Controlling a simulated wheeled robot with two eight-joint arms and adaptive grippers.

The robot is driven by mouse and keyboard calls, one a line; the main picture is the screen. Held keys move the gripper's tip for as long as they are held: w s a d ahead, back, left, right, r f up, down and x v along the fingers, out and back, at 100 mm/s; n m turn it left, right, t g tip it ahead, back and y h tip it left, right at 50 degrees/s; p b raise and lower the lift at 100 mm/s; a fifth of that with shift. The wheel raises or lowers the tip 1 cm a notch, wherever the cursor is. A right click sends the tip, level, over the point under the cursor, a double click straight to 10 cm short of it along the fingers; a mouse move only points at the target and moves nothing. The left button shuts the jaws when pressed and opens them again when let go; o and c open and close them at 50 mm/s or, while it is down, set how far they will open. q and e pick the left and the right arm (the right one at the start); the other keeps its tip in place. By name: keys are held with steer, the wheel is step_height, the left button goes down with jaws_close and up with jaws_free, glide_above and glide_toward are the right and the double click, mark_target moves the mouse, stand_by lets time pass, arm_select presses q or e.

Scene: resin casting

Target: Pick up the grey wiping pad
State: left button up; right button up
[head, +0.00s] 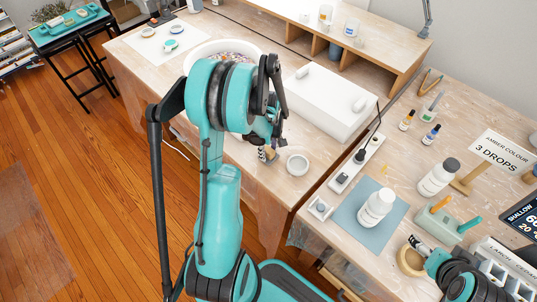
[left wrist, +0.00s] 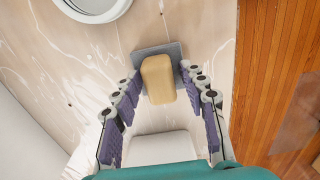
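The grey wiping pad (left wrist: 143,53) lies flat on the pale wooden bench in the left wrist view, with a tan block-shaped grip (left wrist: 158,78) on top. My left gripper (left wrist: 161,75) is open, with its purple-padded fingers on either side of the tan grip and nothing clamped between them. In the head view my left gripper (head: 267,153) is low over the bench near its front edge, and the arm hides most of the pad. My right gripper (head: 418,246) shows at the lower right, apart from the pad; its fingers are too small to read.
A large white box (head: 330,103) stands behind, and a white basin (head: 196,58) is behind the arm. A power strip (head: 357,163) and white bottles (head: 376,208) are to the right. The bench edge is close.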

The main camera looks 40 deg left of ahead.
mark_target(269, 150)
arm_select(q)
jaws_close()
steer(key=shift+r, duration=0.45)
steer(key=r, duration=0.1)
steer(key=r+p, duration=0.2)
steer(key=r, duration=0.1)
steer(key=shift+d, duration=0.25)
steer(key=s+d+r+p, duration=0.1)
steer(key=d+r+p, duration=0.2)
steer(key=d+r, duration=0.3)
steer(key=d, duration=0.5)
steer(key=shift+s+p, duration=0.4)
